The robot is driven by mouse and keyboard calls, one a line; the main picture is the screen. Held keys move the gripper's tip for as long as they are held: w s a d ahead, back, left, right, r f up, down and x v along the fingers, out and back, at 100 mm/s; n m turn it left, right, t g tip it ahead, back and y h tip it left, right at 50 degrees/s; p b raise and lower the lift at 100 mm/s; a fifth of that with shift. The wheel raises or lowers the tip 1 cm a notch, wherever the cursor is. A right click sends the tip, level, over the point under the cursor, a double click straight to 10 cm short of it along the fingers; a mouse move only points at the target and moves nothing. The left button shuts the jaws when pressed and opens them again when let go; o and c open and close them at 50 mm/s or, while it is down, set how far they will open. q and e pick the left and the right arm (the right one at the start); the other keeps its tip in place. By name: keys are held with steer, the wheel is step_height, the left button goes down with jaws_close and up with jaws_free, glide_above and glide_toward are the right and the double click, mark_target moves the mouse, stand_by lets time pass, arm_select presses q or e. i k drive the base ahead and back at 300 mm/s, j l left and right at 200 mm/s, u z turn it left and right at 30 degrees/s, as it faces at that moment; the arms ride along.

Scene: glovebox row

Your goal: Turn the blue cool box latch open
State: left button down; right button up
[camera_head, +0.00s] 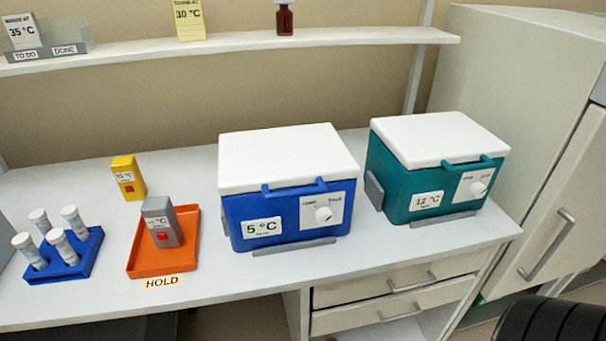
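The blue cool box (290,205) stands on the bench in the middle of the head view, its white lid closed. Its front carries a "5 °C" label and a white latch plate. A round white latch knob (323,214) sits on this plate, between small words at the upper left, seemingly "open", and the upper right, too small to read surely. The knob's exact pointing direction is too small to tell. A blue handle bar (294,188) runs along the front under the lid. Neither of my grippers is in view.
A teal cool box (400,187) with a similar latch stands to the right. An orange tray (147,267) holding a grey device (160,222), a yellow device (128,178) and a blue vial rack (88,262) are to the left. Bench space before the blue box is narrow but clear.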

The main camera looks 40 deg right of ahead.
mark_target(324, 216)
steer(key=z, duration=0.95)
